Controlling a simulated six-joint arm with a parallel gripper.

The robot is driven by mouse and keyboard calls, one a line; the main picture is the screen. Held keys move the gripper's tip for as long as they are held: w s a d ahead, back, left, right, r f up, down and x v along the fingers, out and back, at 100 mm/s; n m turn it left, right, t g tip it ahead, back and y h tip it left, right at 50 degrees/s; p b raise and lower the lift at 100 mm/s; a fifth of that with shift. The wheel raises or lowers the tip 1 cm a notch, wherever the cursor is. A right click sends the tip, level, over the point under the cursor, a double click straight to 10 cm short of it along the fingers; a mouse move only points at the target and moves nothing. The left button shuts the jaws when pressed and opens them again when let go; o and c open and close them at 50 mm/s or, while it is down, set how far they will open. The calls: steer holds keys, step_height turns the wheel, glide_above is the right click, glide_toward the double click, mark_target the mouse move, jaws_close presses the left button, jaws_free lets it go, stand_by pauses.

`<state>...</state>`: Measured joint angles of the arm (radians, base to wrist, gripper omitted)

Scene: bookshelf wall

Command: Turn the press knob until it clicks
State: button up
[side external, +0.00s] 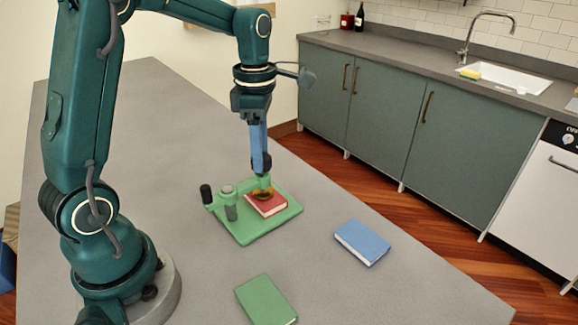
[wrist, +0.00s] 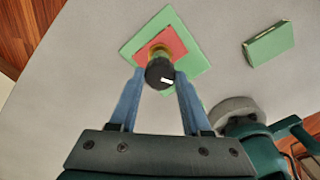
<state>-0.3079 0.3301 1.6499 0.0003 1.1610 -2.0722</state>
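The fingertips appear to touch the knob's sides. In the side view the fingers hide part of the knob.
A blue book (side external: 361,242) lies on the grey table (side external: 330,200) right of the press. A green book (side external: 265,301) lies nearer the camera. A small black-topped post (side external: 206,194) stands at the press's left. Cabinets (side external: 385,110) and a sink are beyond the table.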

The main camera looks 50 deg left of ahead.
jaws_close()
steer(key=shift+m, duration=0.3)
